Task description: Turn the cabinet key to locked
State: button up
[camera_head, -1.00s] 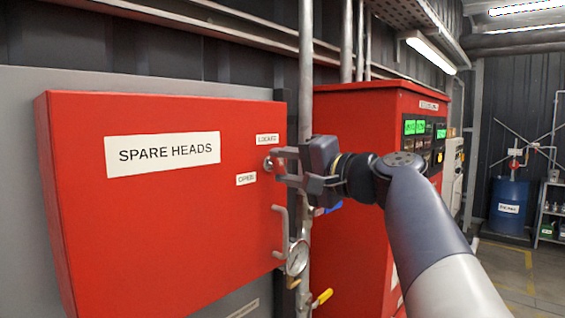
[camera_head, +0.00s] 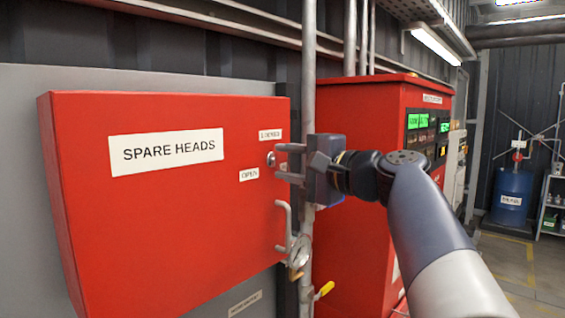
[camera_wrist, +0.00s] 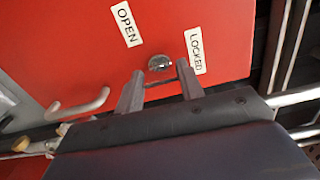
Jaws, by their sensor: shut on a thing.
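The red cabinet (camera_head: 150,215) has a round metal key lock (camera_head: 270,158) near its right edge, beside the LOCKED label (camera_head: 270,135) and the OPEN label (camera_head: 249,175). In the wrist view the lock (camera_wrist: 160,62) lies just beyond my fingertips, with OPEN (camera_wrist: 127,24) at upper left and LOCKED (camera_wrist: 195,51) to the right. My gripper (camera_head: 281,163) is at the lock, its two fingers on either side of the key's place; it also shows in the wrist view (camera_wrist: 160,74). It is shut on the key, which is mostly hidden, so its exact angle is unclear.
A bent metal door handle (camera_head: 284,228) sticks out below my gripper. A red control panel cabinet (camera_head: 350,110) stands behind my arm.

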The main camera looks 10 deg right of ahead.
jog(key=o, duration=1)
jog(key=shift+s+d, duration=0.1)
jog(key=b+v, duration=0.3)
jog(key=v, duration=0.7)
jog(key=shift+s+d, duration=0.2)
jog(key=shift+s, duration=0.05)
jog(key=shift+p+x, duration=1.5)
jog(key=shift+x, duration=3.95)
jog(key=shift+s, duration=0.1)
